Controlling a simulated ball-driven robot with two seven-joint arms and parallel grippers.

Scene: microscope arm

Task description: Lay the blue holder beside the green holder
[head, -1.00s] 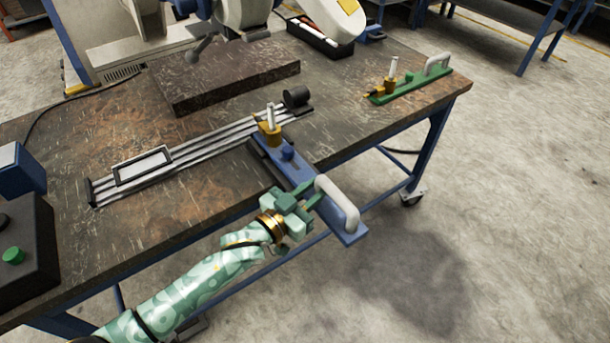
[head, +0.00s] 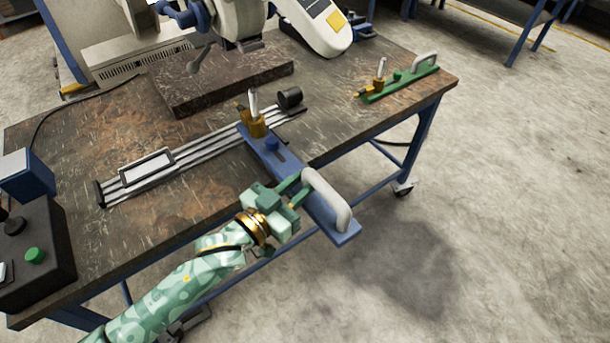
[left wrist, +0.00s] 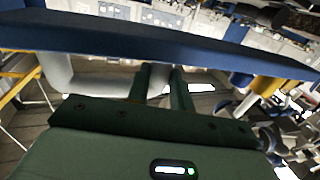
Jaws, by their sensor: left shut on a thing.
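The blue holder (head: 310,203) is a long blue bar with a white handle, a blue knob and a yellow clamp with a pale upright pin. It reaches from over the silver rail out past the table's front edge. My left gripper (head: 299,190) is shut on the blue holder near its white handle. In the left wrist view the blue holder (left wrist: 180,42) crosses above the gripper fingers (left wrist: 160,82). The green holder (head: 400,80), of like shape, lies at the table's far right corner. My right gripper is out of view.
A silver rail (head: 190,158) with a dark cylinder (head: 289,98) at its end lies across the table (head: 200,200). A dark block (head: 225,85) sits behind it under a microscope-like machine. A control box with a green button (head: 35,256) stands at left. The tabletop before the green holder is clear.

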